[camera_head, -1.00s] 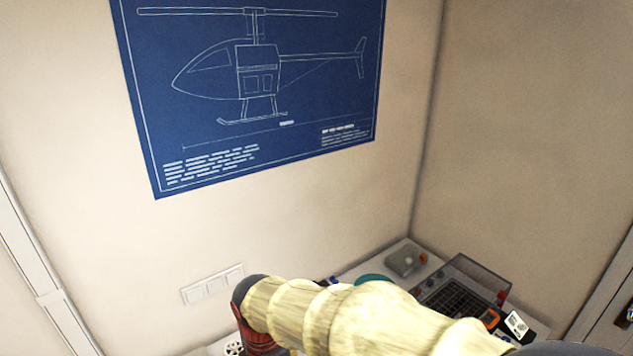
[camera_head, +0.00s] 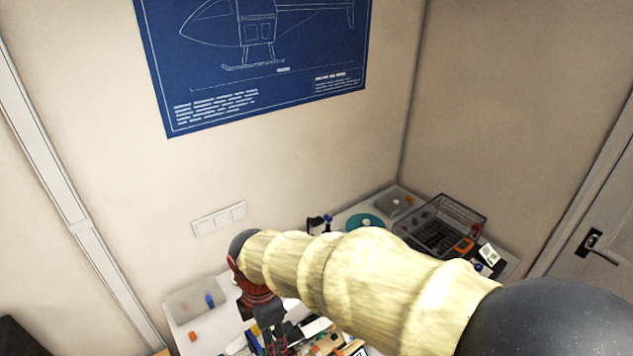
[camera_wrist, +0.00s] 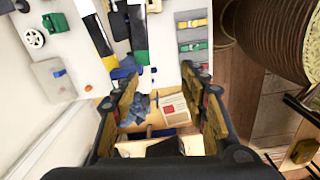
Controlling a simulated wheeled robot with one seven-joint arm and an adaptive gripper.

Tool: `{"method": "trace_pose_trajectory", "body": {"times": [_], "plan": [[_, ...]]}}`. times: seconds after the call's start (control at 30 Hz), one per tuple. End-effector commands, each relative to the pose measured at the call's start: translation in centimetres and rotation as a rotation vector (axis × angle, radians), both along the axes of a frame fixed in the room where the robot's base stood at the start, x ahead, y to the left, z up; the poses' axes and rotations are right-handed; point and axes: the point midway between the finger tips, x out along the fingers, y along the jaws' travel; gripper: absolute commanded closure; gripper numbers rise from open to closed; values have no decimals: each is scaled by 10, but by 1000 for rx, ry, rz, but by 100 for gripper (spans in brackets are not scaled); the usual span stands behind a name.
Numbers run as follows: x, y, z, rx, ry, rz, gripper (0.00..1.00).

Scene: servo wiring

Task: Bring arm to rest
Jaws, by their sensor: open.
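My arm, with pale ribbed links (camera_head: 350,270), reaches from the lower right over the workbench (camera_head: 225,325) in the head view. My gripper (camera_head: 270,345) hangs down at its far end, above the cluttered bench, with its fingertips near or below the lower picture edge. In the wrist view my gripper (camera_wrist: 165,95) has its two fingers well apart, with nothing held between them. Behind the gap are a blue crumpled item (camera_wrist: 135,110) and a white-and-red box (camera_wrist: 175,107), both lower than the bench top. The arm hides the middle of the bench.
A clear lidded box (camera_head: 440,228) stands at the bench's back right, beside a teal disc (camera_head: 364,222). A grey tray (camera_head: 190,300) lies at the left. A ribbed brown round object (camera_wrist: 270,40) is at the upper right in the wrist view. Walls close the back.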

Motion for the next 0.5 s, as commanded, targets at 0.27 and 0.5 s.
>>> {"method": "trace_pose_trajectory", "body": {"times": [0.27,0.5], "plan": [[-19,-15,-9,-21,18,-331,56],[-38,-74,5,32,-19,-934,56]]}}
